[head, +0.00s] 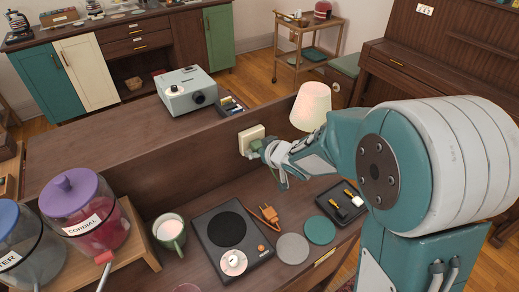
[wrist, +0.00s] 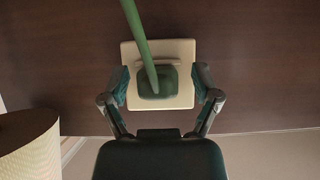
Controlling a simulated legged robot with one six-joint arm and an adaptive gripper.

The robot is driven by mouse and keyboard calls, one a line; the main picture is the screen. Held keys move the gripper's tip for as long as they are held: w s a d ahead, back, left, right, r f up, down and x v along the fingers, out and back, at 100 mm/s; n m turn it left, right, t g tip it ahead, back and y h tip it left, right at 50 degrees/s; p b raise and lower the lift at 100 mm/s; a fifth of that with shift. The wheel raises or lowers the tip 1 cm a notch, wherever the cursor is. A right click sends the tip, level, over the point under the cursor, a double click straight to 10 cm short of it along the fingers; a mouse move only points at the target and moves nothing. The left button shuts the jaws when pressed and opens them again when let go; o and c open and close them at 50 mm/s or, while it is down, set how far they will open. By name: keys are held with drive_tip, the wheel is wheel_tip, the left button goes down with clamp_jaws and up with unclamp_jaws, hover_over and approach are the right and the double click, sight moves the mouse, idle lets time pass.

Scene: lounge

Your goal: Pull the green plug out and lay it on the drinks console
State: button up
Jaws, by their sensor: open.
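The green plug (wrist: 150,90) sits in a cream wall socket (wrist: 184,50) on the upright back panel of the drinks console. Its green cord runs up and out of the wrist view. In the head view the plug (head: 255,145) shows in part beside the socket (head: 246,134). My gripper (wrist: 162,90) is open, with one finger on each side of the plug. The drinks console (head: 185,212) has bare wood below and left of the socket.
A black hotplate (head: 205,240), orange plug (head: 268,214), grey coaster (head: 292,248), teal coaster (head: 319,230), green mug (head: 170,231) and black tray (head: 335,209) stand on the console. A lamp (head: 311,104) is close to my gripper. Drink dispensers (head: 85,208) stand at left.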

drive_tip(key=shift+d, duration=0.2)
clamp_jaws()
drive_tip(key=shift+s, duration=0.35)
drive_tip(key=shift+d, duration=0.1)
drive_tip(key=shift+s+d, duration=0.25)
drive_tip(key=shift+s, duration=0.05)
drive_tip(key=shift+s+d, duration=0.5)
drive_tip(key=shift+s, duration=0.25)
drive_tip(key=shift+s+d, duration=0.55)
drive_tip(key=shift+s, duration=0.25)
drive_tip(key=shift+s+d, duration=0.55)
drive_tip(key=shift+s, duration=0.25)
